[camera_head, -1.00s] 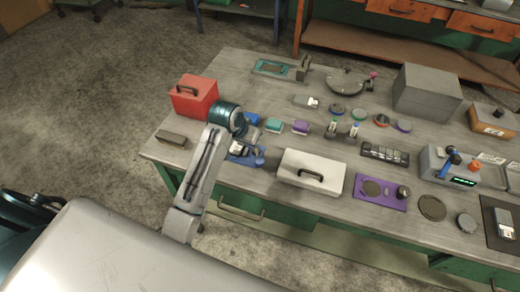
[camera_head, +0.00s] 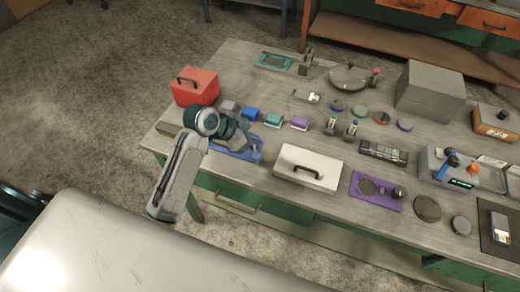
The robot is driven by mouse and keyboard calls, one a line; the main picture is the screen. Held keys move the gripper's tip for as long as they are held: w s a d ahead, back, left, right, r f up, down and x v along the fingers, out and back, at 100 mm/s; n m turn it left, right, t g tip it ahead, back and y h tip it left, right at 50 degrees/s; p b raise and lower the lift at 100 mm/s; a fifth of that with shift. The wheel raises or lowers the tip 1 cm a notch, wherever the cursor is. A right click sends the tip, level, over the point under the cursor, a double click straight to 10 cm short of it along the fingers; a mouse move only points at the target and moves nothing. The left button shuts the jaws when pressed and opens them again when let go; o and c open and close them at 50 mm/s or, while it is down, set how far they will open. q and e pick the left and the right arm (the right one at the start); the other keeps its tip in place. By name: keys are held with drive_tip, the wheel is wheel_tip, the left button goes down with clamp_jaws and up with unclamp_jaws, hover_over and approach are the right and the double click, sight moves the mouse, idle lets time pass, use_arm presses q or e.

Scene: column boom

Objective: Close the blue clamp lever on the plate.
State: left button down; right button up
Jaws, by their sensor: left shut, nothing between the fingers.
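The blue plate (camera_head: 256,154) lies on the workbench near its front left edge. My left arm comes in from the lower left, and its dark gripper (camera_head: 243,140) is over the left and middle part of the plate. The gripper is shut with nothing held. It covers most of the clamp, so I cannot make out the lever or its angle, nor whether the fingers touch it. My right gripper is not in view.
A red box (camera_head: 195,88) stands behind my left wrist. Small grey, blue (camera_head: 250,114), green and purple blocks sit just behind the plate. A white case (camera_head: 309,168) with a black handle stands to its right. A purple plate (camera_head: 376,191) lies farther right.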

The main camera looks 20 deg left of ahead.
use_arm(q)
drive_tip(key=p+x, duration=0.3)
drive_tip(key=x, duration=0.6)
drive_tip(key=shift+d+p, duration=0.1)
drive_tip(key=shift+p, duration=0.3)
drive_tip(key=s+a+p, duration=0.2)
drive_tip(key=shift+s+a+f, duration=0.1)
drive_tip(key=shift+a+f, duration=0.15)
drive_tip(key=shift+s+a+f, duration=0.1)
drive_tip(key=shift+s+a, duration=0.15)
drive_tip(key=shift+w+d+f, duration=0.1)
